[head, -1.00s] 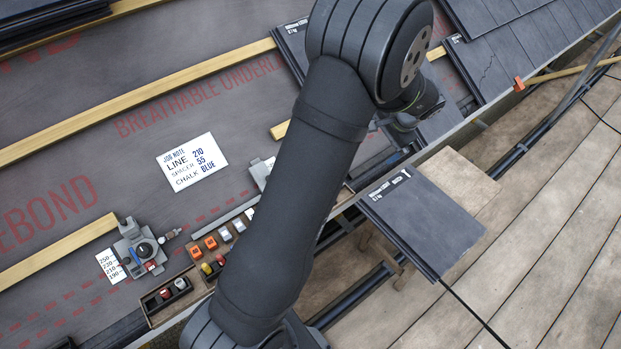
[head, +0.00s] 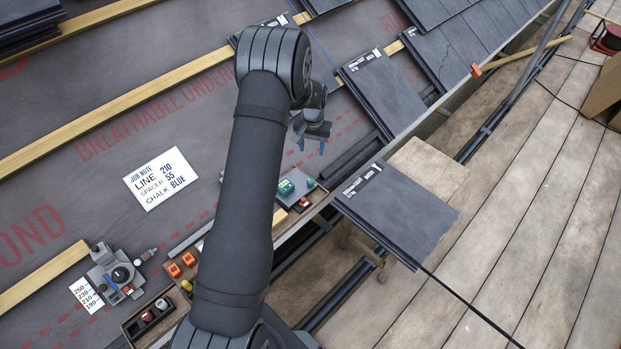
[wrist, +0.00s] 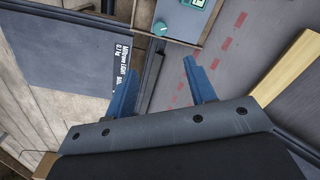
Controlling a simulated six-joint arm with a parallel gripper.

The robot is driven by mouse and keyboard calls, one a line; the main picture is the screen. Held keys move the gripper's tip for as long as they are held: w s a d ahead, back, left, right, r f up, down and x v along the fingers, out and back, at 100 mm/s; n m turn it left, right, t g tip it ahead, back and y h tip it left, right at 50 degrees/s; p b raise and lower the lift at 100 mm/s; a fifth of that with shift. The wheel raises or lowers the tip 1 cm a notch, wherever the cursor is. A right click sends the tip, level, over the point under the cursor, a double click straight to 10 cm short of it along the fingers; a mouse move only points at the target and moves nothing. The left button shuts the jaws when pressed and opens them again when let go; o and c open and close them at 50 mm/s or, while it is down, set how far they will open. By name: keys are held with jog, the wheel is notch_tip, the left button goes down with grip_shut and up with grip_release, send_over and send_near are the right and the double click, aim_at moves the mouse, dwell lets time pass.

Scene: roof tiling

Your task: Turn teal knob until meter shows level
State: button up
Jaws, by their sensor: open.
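The teal knob (wrist: 160,28) is a small round dial on a grey-blue box (wrist: 178,18) at the top of the wrist view. Beside it, a green display (wrist: 198,2) is cut off by the top edge, and its reading cannot be made out. In the head view the box lies right of my arm, with the green display (head: 286,187) and the small knob (head: 310,182) on it. My gripper (head: 311,146) hangs above and beyond the box, its blue fingers pointing down. In the wrist view my gripper (wrist: 160,66) is open and empty, apart from the knob.
A slate tile (head: 395,212) lies right of the box on a wooden board. Wooden battens and a job note (head: 157,179) lie on the grey underlay. A gauge block with a dark knob (head: 121,273) and small trays sit lower left. Stacked slates (head: 380,90) lie beyond my gripper.

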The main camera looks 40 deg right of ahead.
aim_at(311, 180)
notch_tip(311, 180, down, 17)
jog(key=shift+w+f, duration=0.1)
jog(key=shift+w, duration=0.05)
dwell(0.4)
jog(key=c, duration=1)
jog(key=shift+o, duration=0.2)
jog(key=shift+m, duration=0.4)
